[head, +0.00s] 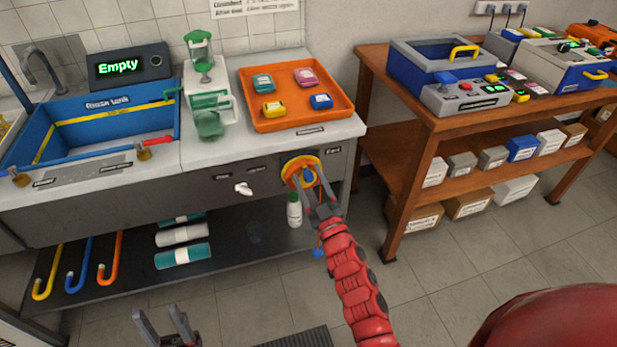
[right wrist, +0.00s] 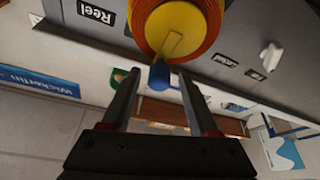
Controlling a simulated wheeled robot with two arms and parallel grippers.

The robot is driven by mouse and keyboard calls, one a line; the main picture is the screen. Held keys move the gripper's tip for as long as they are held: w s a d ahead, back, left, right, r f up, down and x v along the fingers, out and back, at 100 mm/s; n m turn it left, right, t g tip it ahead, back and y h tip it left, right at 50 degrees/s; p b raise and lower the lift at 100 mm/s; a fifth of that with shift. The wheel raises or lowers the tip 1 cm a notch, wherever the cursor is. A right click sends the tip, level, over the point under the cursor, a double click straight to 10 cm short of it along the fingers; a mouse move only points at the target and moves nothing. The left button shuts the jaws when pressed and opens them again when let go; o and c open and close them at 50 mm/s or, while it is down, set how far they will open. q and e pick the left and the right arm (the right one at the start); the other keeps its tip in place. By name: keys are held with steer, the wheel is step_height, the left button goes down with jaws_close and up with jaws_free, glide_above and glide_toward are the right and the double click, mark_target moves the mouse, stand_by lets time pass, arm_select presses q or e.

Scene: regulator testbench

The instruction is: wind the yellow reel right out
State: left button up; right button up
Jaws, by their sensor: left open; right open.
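The yellow reel (head: 301,172) is on the front panel of the grey bench, with orange line wound around it. It also shows in the right wrist view (right wrist: 181,27). Its blue crank handle (right wrist: 159,76) sticks out towards the camera. My right gripper (head: 317,193) is open in front of the reel. In the right wrist view its two fingers stand either side of the blue handle; I cannot tell whether they touch it. A small blue piece (head: 319,253) hangs below the reel. My left gripper (head: 164,327) is open and empty, low at the front, away from the bench.
A white knob (head: 243,188) sits on the panel left of the reel. A white-and-green bottle (head: 294,211) is below the reel. An orange tray (head: 327,117) lies on the bench top. A wooden table (head: 432,128) stands to the right.

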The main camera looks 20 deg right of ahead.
steer(key=v, duration=1.7)
steer(key=shift+w, duration=0.1)
